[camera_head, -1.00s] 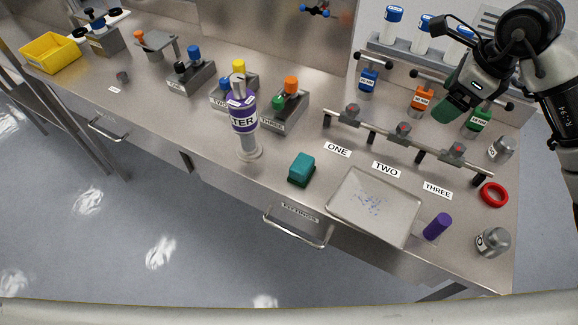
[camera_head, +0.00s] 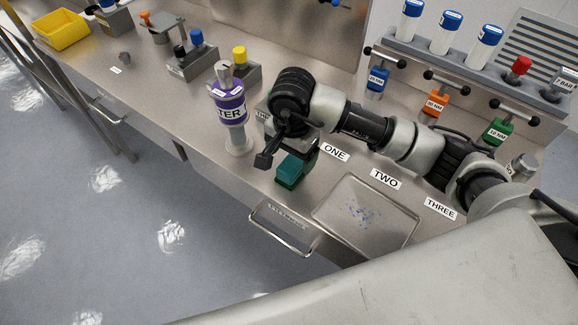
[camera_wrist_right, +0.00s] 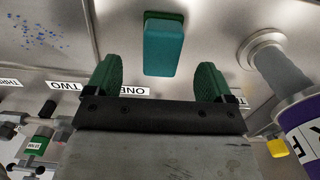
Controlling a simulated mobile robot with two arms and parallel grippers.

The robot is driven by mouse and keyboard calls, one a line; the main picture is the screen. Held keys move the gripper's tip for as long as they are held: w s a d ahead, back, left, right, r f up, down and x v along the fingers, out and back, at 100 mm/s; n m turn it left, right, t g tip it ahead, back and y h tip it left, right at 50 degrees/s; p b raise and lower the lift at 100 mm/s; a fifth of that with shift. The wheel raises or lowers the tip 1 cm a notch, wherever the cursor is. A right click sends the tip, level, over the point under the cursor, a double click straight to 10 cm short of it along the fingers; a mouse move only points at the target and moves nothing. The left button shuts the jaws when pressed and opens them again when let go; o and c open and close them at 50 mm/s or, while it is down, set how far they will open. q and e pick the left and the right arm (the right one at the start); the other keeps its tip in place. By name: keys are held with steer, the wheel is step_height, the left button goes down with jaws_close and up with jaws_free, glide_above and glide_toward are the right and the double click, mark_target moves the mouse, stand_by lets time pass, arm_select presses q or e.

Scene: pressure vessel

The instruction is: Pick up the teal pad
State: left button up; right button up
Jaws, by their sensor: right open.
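The teal pad (camera_head: 290,173) lies on the steel bench, between the purple-labelled bottle and the shallow tray. My right gripper (camera_head: 297,153) hangs just above it and hides part of its top. In the right wrist view the pad (camera_wrist_right: 163,48) shows whole, ahead of the two green fingers and roughly centred between them. My right gripper (camera_wrist_right: 158,80) is open, with nothing between its fingers. I cannot see it touching the pad. My left gripper is in neither view.
The bottle (camera_head: 231,112) stands left of the pad. The shallow tray (camera_head: 330,208) with blue specks lies to its right. A drawer handle (camera_head: 280,232) sticks out at the bench front.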

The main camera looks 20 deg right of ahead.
mark_target(291, 164)
step_height(291, 164, down, 5)
steer(key=shift+w+r+p, duration=0.1)
steer(key=shift+p, duration=0.95)
steer(key=shift+f, duration=0.55)
steer(key=c, duration=1)
steer(key=shift+c, duration=0.2)
steer(key=shift+r, duration=0.15)
steer(key=shift+r, duration=0.25)
steer(key=r, duration=0.1)
steer(key=r+b, duration=0.2)
steer(key=shift+s+d+r, duration=0.3)
steer(key=shift+s+r, duration=0.05)
steer(key=s+d+r+b, duration=0.2)
steer(key=s+d+r, duration=0.3)
steer(key=s, duration=0.4)
steer(key=shift+s+r+b, duration=0.25)
steer(key=shift+r+b, duration=0.05)
steer(key=shift+r, duration=0.5)
